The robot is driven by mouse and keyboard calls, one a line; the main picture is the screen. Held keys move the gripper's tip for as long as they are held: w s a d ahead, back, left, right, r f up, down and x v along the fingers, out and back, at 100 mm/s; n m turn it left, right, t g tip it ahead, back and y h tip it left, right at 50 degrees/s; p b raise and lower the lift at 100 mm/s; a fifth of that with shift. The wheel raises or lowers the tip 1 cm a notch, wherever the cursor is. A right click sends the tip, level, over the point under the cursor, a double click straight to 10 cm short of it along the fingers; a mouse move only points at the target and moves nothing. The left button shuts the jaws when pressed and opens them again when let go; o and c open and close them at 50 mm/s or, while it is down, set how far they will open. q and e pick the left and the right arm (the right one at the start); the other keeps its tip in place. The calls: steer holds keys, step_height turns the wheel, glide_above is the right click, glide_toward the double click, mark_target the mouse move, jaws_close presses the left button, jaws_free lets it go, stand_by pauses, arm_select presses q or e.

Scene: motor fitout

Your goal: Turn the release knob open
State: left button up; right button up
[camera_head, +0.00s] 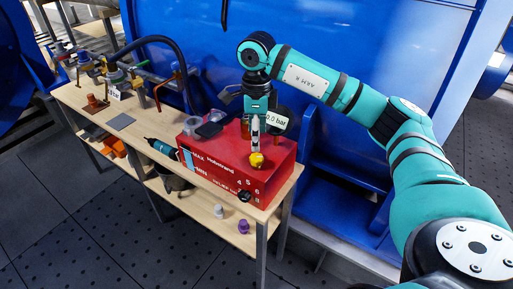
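A red box (205,169) with printed white lettering stands on the right end of the wooden bench. A black round knob (245,196) sits low on its front face, beside small lettering too blurred to read surely. A yellow round knob (256,160) sits on its top near the front edge. My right gripper (256,145) points down from above, with its tip just over or at the yellow knob. I cannot tell whether they touch, or whether its fingers are open or shut. My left gripper is out of view.
A white cap (218,211) and a purple cap (243,227) lie on the lower shelf. A large blue housing (190,55) stands behind.

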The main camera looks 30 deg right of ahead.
step_height(320, 180, up, 5)
stand_by(0.8)
